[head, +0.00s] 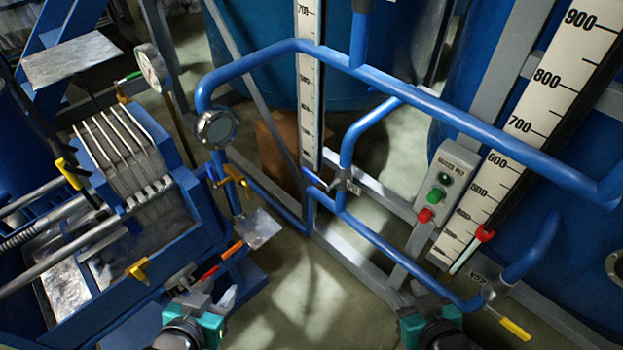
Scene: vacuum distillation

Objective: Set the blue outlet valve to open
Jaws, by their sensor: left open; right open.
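A small blue lever (315,178), which looks like the blue outlet valve's handle, sits on the thin blue pipe at the middle, left of a small tag (353,187). It slants down to the right; I cannot tell whether the valve is open or shut. My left gripper (208,294) is open at the bottom left, below and left of the lever and close under a red handle (209,273). My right gripper (418,297) is open at the bottom right, below and right of the lever. Both grippers are well apart from it.
Large blue pipes (440,103) cross above the lever. A scale board (310,90) stands behind it. A button box (444,185) and a yellow valve handle (515,329) are at right. A plate press (125,150) fills the left. Floor (300,280) shows between my grippers.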

